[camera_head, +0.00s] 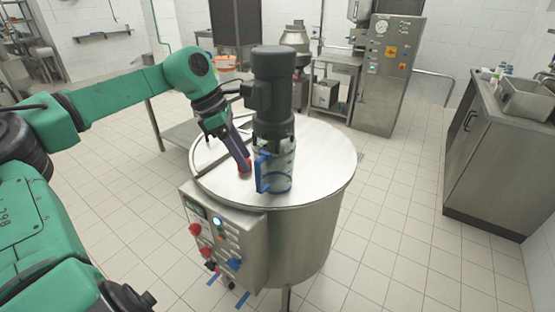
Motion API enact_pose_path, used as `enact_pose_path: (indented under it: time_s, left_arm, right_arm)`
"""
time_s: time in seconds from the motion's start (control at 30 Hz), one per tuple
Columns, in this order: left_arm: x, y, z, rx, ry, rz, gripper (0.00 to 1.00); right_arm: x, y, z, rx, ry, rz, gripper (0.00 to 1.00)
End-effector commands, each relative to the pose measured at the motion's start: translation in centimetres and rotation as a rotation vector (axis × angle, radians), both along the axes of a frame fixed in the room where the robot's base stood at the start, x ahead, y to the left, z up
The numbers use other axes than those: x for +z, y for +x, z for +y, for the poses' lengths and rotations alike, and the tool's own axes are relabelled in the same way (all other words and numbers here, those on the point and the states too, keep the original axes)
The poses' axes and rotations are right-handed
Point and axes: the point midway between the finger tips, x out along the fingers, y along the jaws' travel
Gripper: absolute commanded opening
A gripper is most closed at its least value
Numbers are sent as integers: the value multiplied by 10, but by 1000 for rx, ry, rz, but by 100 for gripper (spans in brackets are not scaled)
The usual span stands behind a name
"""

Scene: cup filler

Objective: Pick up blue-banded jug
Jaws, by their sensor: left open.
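The blue-banded jug (276,178) stands on the round steel lid of a large vat (325,172). It has a blue handle on its left side and a blue band low on its body. A dark motor column rises directly behind or above it and overlaps its top, so the jug's rim is hard to make out. My left gripper (244,166) is open and empty, pointing down just left of the jug's handle. Its red-tipped finger is close to the handle; whether it touches cannot be told. My right gripper is not in view.
The dark motor (272,85) stands tall over the lid, close to my left gripper. A control box (222,240) with knobs is on the vat's front. A steel counter (500,150) is at the right. Tiled floor around the vat is clear.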

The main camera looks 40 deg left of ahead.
Motion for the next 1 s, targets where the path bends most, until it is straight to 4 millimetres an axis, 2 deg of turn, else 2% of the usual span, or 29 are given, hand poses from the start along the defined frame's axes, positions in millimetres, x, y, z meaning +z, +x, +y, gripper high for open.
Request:
enact_pose_path:
  time_s: [0.07, 0.17, 0.37, 0.43, 0.53, 0.73, 0.77, 0.8, 0.87, 0.9, 1.0]
  left_arm:
    - [-14, 4, -6, -1, -2, 4, 53]
    - [-27, 7, -10, 0, -1, 2, 53]
    - [-58, 12, -18, 0, -3, 8, 53]
    - [-71, 16, -20, 1, -1, 4, 53]
    - [-79, 18, -23, 1, -1, 1, 53]
    - [-80, 19, -23, 1, -1, -2, 53]
    - [-80, 19, -23, 1, -1, -2, 46]
    - [-80, 19, -23, 1, -1, -2, 30]
    - [-80, 19, -23, 1, -1, -2, 7]
    - [-80, 19, -23, 1, -1, -2, 0]
    - [-80, 19, -23, 2, -1, -2, 0]
  right_arm:
    - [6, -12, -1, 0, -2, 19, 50]
    - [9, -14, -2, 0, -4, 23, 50]
    - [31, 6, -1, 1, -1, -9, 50]
    - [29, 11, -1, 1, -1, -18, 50]
    - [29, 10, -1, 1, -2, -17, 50]
    - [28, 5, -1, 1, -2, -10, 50]
    - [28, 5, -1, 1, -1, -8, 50]
    - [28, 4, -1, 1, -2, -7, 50]
    - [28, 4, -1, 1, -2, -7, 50]
    - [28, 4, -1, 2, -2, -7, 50]
    - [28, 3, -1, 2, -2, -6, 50]
